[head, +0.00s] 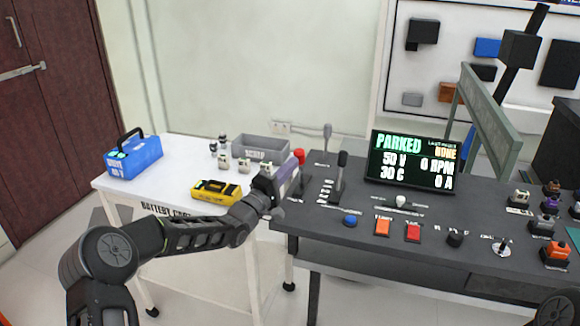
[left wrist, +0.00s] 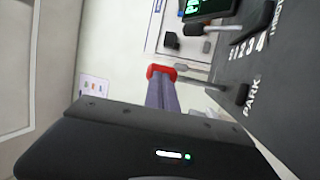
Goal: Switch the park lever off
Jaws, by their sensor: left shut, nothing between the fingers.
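The screen (head: 410,160) reads PARKED. My right gripper is out of view.
A black lever (head: 340,165) with numbered marks stands just right of the park lever. Buttons and knobs line the console front (head: 440,225). A white table (head: 165,190) at left holds a blue battery box (head: 135,160), a yellow device (head: 216,190) and a grey bin (head: 260,148).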

